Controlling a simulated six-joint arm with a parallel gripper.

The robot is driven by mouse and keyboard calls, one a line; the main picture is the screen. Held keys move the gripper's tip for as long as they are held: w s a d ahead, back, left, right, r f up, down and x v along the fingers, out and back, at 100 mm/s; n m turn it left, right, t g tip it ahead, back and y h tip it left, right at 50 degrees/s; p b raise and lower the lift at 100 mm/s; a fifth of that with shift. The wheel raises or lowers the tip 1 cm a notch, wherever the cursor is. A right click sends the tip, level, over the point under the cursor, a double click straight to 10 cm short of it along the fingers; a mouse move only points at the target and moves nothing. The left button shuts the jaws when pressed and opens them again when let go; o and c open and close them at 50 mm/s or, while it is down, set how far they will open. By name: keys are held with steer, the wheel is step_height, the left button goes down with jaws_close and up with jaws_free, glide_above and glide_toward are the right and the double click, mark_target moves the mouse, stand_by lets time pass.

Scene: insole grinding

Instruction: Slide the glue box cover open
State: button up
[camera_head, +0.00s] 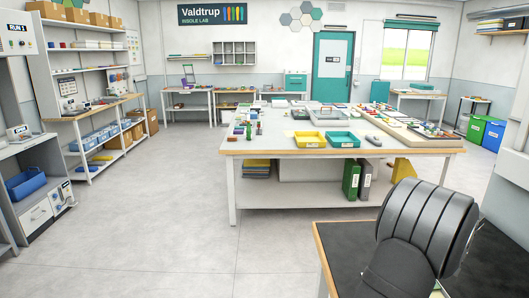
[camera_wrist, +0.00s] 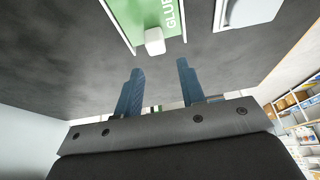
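The glue box cover (camera_wrist: 145,20) is green with white "GLUE" lettering, at the top of the wrist view and cut off by the frame edge. A white knob (camera_wrist: 154,41) sits at its near end. A pale rim runs along the cover's sides; the cover looks shut in the part I see. My gripper (camera_wrist: 160,66) has two blue fingers spread apart with nothing between them. The knob lies just beyond the fingertips, roughly in line with the gap, and appears apart from them. I cannot make out the glue box or my gripper's fingers in the head view.
A white object (camera_wrist: 247,12) lies right of the glue box on the dark surface (camera_wrist: 70,60). In the head view, a black-topped table (camera_head: 340,245) is at the lower right, partly covered by a black ribbed shape. A large worktable (camera_head: 270,148) stands beyond.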

steer(key=shift+s, duration=0.1)
steer(key=shift+s, duration=0.5)
steer(key=shift+f, duration=2.1)
steer(key=shift+r, duration=0.15)
stand_by(0.3)
steer(key=c, duration=0.7)
